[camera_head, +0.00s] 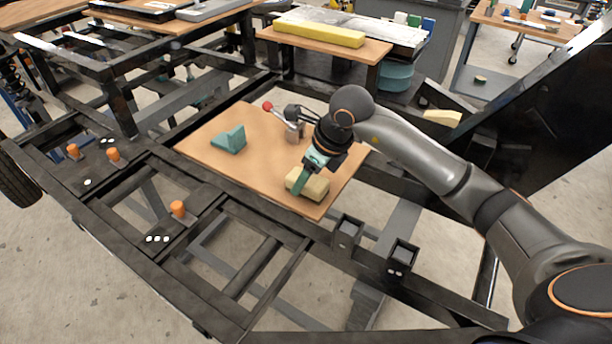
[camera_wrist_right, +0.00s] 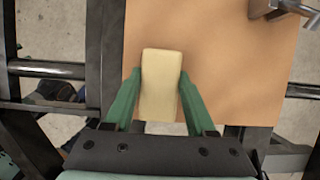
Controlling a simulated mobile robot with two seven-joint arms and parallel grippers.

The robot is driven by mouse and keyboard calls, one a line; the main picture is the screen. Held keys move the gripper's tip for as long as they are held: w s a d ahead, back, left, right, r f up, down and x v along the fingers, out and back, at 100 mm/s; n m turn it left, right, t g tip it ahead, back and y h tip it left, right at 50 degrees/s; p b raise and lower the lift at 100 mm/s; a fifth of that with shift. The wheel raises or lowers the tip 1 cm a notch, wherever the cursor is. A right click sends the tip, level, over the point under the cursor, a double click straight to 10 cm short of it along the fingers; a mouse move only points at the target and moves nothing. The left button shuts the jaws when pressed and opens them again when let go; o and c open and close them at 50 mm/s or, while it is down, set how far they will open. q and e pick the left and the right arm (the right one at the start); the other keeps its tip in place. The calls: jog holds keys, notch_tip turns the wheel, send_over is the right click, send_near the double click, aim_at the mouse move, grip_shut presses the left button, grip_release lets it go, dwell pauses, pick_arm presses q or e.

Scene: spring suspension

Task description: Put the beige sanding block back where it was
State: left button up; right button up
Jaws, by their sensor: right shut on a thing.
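The beige sanding block (camera_head: 312,187) is at the near right part of the wooden board (camera_head: 255,128), close to the board's front edge. My right gripper (camera_head: 299,182) reaches down onto it from above. In the right wrist view the block (camera_wrist_right: 160,85) stands between the two green fingers of my right gripper (camera_wrist_right: 160,98), which are shut on its sides. The block looks to be on or just above the board; I cannot tell which. My left gripper is not in any view.
A green angled block (camera_head: 229,139) is on the board's left side. A metal clamp with a red knob (camera_head: 267,106) is at the back of the board. Black frame rails surround it, with orange pegs (camera_head: 177,209) at left and open-topped black brackets (camera_head: 347,233) in front.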

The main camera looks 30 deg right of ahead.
jog(key=o, duration=1.3)
jog(key=v, duration=1.2)
jog(key=shift+d+p, duration=0.1)
jog(key=shift+p, duration=0.2)
